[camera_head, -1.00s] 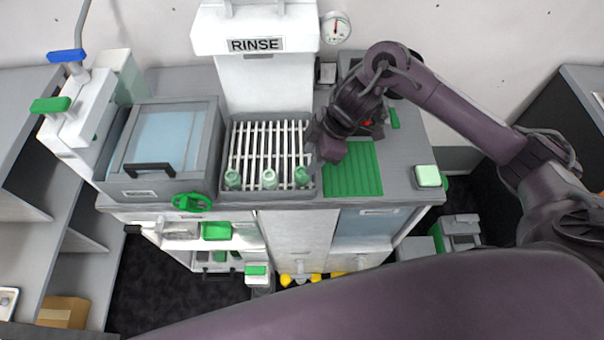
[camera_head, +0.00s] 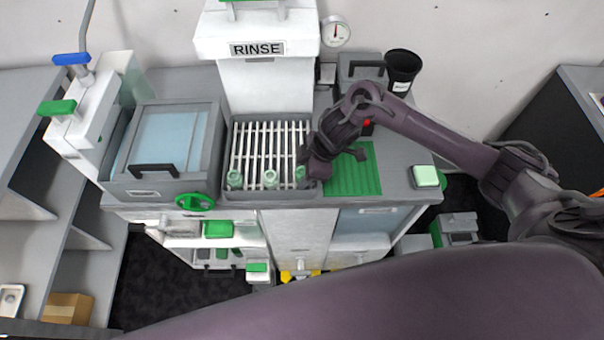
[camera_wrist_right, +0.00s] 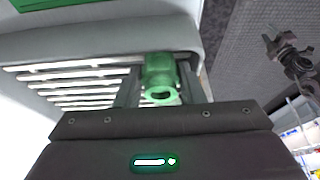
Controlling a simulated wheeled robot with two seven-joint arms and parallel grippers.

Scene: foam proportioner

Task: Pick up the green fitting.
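Three pale green fittings stand along the front edge of the white-slatted rinse rack (camera_head: 258,140): a left one (camera_head: 235,180), a middle one (camera_head: 270,179) and a right one (camera_head: 301,174). My right gripper (camera_head: 308,172) is low at the rack's right front corner, beside the right fitting and partly covering it. In the right wrist view a green fitting (camera_wrist_right: 160,76) with a round opening sits between the two dark fingers (camera_wrist_right: 160,90). The fingers stand apart on either side of it; firm contact is not visible. My left gripper is out of view.
A green ribbed mat (camera_head: 355,175) lies right of the rack. A lidded bath (camera_head: 165,140) with a green handwheel (camera_head: 195,202) stands left. The white RINSE housing (camera_head: 257,45) rises behind the rack. A black cup (camera_head: 402,68) stands at the back right.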

